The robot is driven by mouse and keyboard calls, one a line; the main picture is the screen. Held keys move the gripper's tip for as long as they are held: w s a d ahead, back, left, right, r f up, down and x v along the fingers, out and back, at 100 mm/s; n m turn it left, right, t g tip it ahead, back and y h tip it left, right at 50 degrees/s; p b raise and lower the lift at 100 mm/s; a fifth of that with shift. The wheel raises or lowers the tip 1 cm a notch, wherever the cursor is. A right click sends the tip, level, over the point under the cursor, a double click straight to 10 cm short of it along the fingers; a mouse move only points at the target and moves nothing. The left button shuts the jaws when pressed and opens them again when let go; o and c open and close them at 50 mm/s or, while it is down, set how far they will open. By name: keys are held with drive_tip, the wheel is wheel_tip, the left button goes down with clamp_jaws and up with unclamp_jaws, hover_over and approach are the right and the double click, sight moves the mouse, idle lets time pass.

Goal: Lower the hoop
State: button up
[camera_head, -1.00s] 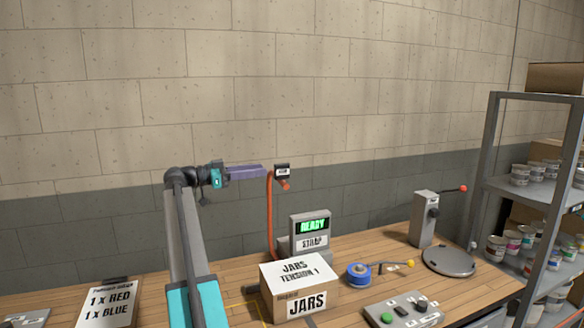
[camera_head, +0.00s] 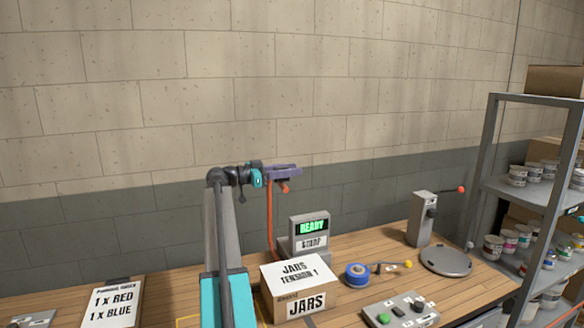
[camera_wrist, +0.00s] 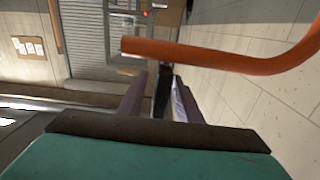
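The hoop (camera_head: 269,225) is a thin orange tube. It rises from behind the JARS box and bends over at the top, with a short orange end (camera_head: 283,188) just below my gripper. My gripper (camera_head: 296,171) has purple fingers and is at the top of the hoop. In the wrist view my gripper (camera_wrist: 158,82) has its fingers apart, with a dark, flat piece (camera_wrist: 162,92) between them and a gap on its left. The orange tube (camera_wrist: 215,57) crosses just beyond the fingertips. The small black tag at the hoop's top is hidden in the head view.
A JARS box (camera_head: 300,289) stands before the strapping machine (camera_head: 310,235), whose screen reads READY. A blue reel (camera_head: 357,274), a button panel (camera_head: 402,310) and a grey post with a red-knobbed lever (camera_head: 423,219) are to the right. A shelf (camera_head: 535,190) holds several jars.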

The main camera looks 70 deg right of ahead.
drive_tip(key=shift+s+d, duration=0.3)
drive_tip(key=shift+s, duration=0.1)
clamp_jaws()
drive_tip(key=shift+a, duration=0.1)
